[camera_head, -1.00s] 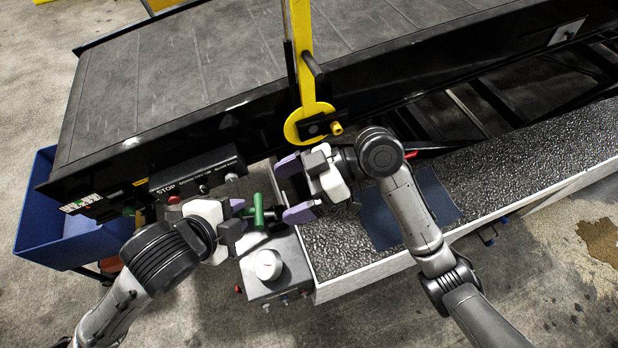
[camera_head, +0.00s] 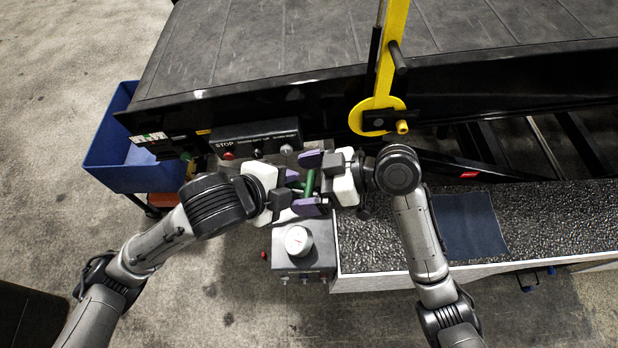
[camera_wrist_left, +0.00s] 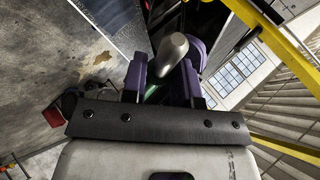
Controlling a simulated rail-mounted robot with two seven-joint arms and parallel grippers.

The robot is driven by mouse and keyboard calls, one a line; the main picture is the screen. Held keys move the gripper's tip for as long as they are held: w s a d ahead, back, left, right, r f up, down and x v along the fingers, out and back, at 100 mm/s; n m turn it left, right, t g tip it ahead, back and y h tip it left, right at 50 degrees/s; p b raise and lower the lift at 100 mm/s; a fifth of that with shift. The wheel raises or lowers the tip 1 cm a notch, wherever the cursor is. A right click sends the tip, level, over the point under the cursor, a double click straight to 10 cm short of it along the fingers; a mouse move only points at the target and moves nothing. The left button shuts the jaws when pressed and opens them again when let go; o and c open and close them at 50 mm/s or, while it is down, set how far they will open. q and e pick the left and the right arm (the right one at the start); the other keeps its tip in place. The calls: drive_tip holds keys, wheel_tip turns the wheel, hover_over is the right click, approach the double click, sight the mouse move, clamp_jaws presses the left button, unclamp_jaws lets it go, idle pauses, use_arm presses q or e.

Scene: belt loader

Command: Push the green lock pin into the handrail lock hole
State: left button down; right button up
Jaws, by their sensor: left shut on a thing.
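The green lock pin (camera_head: 310,183) is between my two grippers in the head view, in front of the belt loader. My left gripper (camera_head: 289,190) is shut on it from the left. My right gripper (camera_head: 311,183) faces it from the right, its purple fingers spread on either side of the pin's green bar; I see no clear contact. In the left wrist view, a rounded grey metal end (camera_wrist_left: 173,47) rises between the purple fingers, with a little green below. The yellow handrail (camera_head: 392,50) ends in a round plate with a black lock block (camera_head: 376,121); the hole itself is not clear.
A yellow knob (camera_head: 402,127) sticks out beside the lock block. A STOP control panel (camera_head: 257,138) is behind the grippers. A grey box with a white dial (camera_head: 299,240) stands just in front. A blue bin (camera_head: 110,160) is at left, a dark blue mat (camera_head: 468,224) at right.

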drive_tip(key=c, duration=0.9)
use_arm(q)
drive_tip(key=c, duration=0.8)
unclamp_jaws()
use_arm(e)
drive_tip(key=shift+c, duration=0.4)
